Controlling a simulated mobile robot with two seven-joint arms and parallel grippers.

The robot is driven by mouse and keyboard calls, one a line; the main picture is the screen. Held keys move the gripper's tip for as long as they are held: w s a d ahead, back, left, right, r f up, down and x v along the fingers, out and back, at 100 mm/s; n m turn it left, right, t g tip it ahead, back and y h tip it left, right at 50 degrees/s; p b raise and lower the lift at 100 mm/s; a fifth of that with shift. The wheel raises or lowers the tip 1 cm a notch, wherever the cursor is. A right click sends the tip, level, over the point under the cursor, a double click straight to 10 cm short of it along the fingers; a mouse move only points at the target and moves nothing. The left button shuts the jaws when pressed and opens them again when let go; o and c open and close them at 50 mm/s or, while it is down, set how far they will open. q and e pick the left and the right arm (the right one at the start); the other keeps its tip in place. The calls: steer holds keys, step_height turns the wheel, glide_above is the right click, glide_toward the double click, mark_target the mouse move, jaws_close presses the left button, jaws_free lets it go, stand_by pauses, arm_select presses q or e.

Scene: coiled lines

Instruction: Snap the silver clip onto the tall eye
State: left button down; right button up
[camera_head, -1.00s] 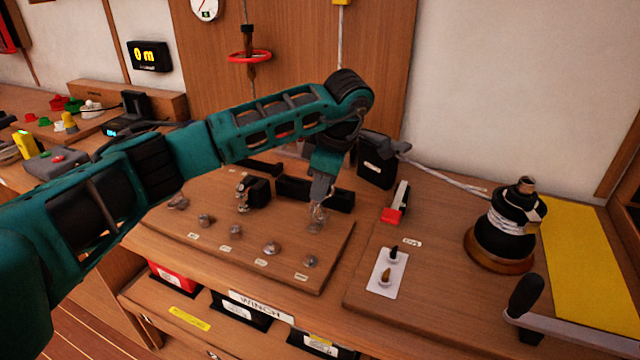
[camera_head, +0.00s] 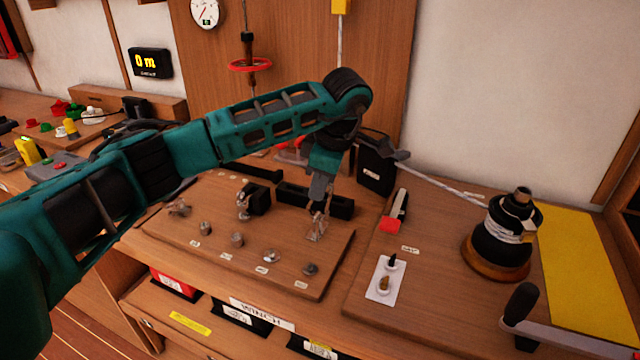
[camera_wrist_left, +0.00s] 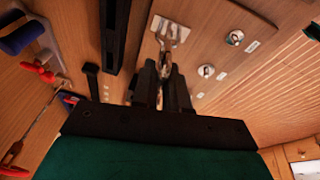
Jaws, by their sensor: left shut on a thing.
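My left gripper (camera_head: 317,222) points down over the right part of the wooden fitting board (camera_head: 330,255). In the left wrist view its dark fingers (camera_wrist_left: 164,80) are close together around a small silver metal piece (camera_wrist_left: 165,66), which looks like the silver clip. A forked silver shape (camera_wrist_left: 170,32) shows just beyond the fingertips; I cannot tell whether it belongs to the clip or to a fitting on the board. Several round metal fittings stand in a labelled row, such as one at the middle (camera_head: 237,240) and one nearer the front (camera_head: 271,256). I cannot tell which is the tall eye. My right gripper is out of view.
A black block (camera_head: 258,196) with a silver fitting and a long black bar stand behind the row.

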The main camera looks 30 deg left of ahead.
arm_select(q)
steer(key=c, duration=1.1)
jaws_free()
steer(key=shift+r, duration=0.1)
steer(key=v, duration=1.2)
steer(key=shift+d+r+p, duration=0.2)
steer(key=shift+r+p, duration=0.1)
steer(key=shift+p, duration=0.05)
steer(key=shift+s, duration=0.1)
